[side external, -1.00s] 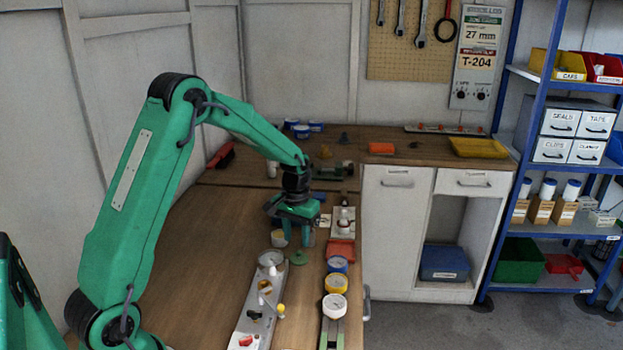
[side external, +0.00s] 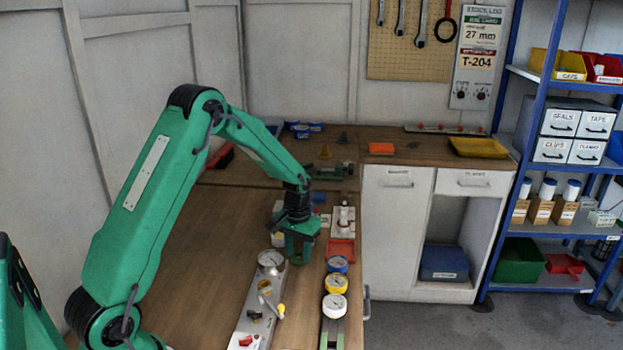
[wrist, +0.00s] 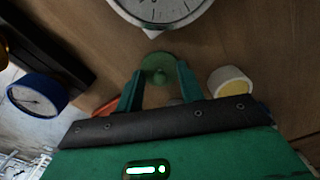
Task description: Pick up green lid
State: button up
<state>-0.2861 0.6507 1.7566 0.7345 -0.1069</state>
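The green lid (wrist: 158,66), a round disc with a small knob, lies on the wooden bench in the wrist view. My gripper (wrist: 159,74) is above it with its two green fingers apart, one on each side of the lid. I cannot tell whether the fingertips touch its rim. In the side external view my gripper (side external: 300,260) points down at the bench and hides the lid.
A white-faced gauge (side external: 271,262) on a grey plate (side external: 253,318) stands close to the gripper. Blue (side external: 337,265), yellow (side external: 336,284) and white (side external: 334,305) gauges stand in a row to the right. A red tray (side external: 341,248) and a white-topped yellow cylinder (wrist: 230,82) are also near.

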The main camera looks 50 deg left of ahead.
aim_at(299, 251)
grip_shut()
dwell(0.4)
jog(key=shift+r, duration=0.8)
notch_tip(299, 251, up, 2)
jog(key=shift+r, duration=0.2)
jog(key=s+d+r, duration=0.3)
jog(key=d+r, duration=0.4)
jog(key=d, duration=0.4)
jog(key=shift+d, duration=0.15)
jog(key=shift+w, duration=0.1)
